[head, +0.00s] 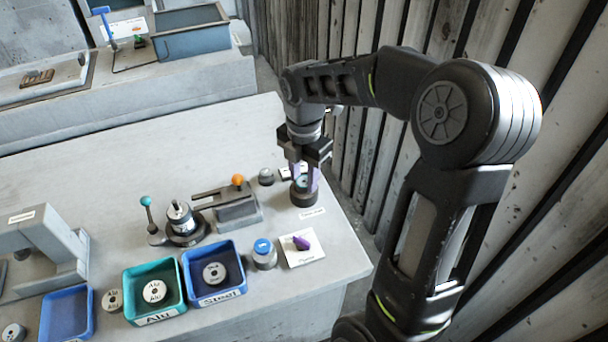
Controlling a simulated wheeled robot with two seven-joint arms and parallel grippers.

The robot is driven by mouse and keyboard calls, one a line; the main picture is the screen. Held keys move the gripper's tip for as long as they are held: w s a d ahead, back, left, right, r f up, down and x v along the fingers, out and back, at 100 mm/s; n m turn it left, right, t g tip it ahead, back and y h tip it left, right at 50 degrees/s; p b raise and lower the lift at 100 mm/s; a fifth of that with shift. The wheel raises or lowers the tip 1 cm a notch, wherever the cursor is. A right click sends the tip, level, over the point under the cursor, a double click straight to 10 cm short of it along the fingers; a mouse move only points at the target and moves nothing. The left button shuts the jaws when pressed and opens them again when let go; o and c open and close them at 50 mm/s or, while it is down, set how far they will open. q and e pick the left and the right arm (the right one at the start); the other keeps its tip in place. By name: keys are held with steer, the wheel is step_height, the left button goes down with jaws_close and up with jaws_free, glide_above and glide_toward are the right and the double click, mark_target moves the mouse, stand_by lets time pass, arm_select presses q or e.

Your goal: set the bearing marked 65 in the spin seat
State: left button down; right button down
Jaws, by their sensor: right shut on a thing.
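My right gripper (305,178) reaches down over the right end of the table. It is shut on a small part, mostly hidden between its fingers, so I cannot read any mark on it. Its fingertips are at a dark round holder (304,198), with a small label beside it; I cannot tell whether the part touches the holder. Light discs with dark centres lie in a green tray (137,317) and a blue tray (229,294). Another disc (112,300) lies left of the green tray. No mark 65 is readable. My left gripper is out of view.
A spindle fixture (183,222) and a teal-knobbed lever (147,205) stand left of a grey press with an orange knob (238,180). A blue-topped jar (264,254) and a purple piece on a white card (296,258) are in front. A slatted wall is on the right.

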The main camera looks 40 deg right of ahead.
steer(key=shift+f, duration=0.4)
steer(key=shift+c, duration=2.3)
jaws_free()
step_height(320, 180, up, 8)
steer(key=p, duration=0.5)
steer(key=shift+f+p, duration=0.15)
steer(key=shift+p, duration=0.25)
steer(key=shift+f, duration=0.1)
